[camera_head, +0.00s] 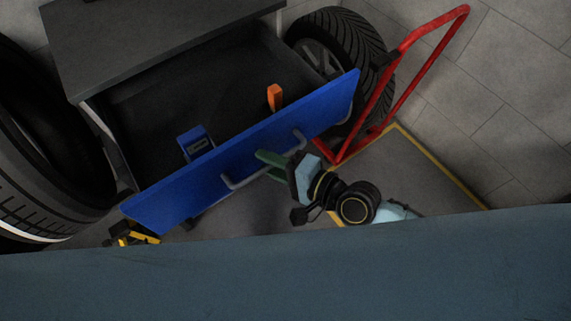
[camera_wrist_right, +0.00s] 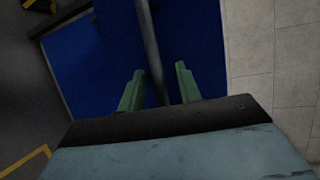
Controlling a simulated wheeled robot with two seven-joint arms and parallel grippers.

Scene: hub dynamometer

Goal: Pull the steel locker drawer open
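The steel locker (camera_head: 150,45) has a dark grey top. Its drawer stands open, with a blue front (camera_head: 165,200) and a dark interior. A grey bar handle (camera_head: 240,181) runs along the front and also shows in the wrist view (camera_wrist_right: 150,45). My right gripper (camera_head: 268,163) is at the handle, with green fingers pointing at the blue front. In the wrist view the fingers (camera_wrist_right: 158,85) are apart, one on each side of the bar, with visible gaps. My left gripper is not in view.
An orange object (camera_head: 274,97) and a blue box (camera_head: 195,143) are in the drawer. Tyres stand left (camera_head: 45,150) and behind right (camera_head: 335,45). A red tubular frame (camera_head: 415,60) is right of the drawer. A yellow-black object (camera_head: 135,234) is below its left corner. Floor at right is clear.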

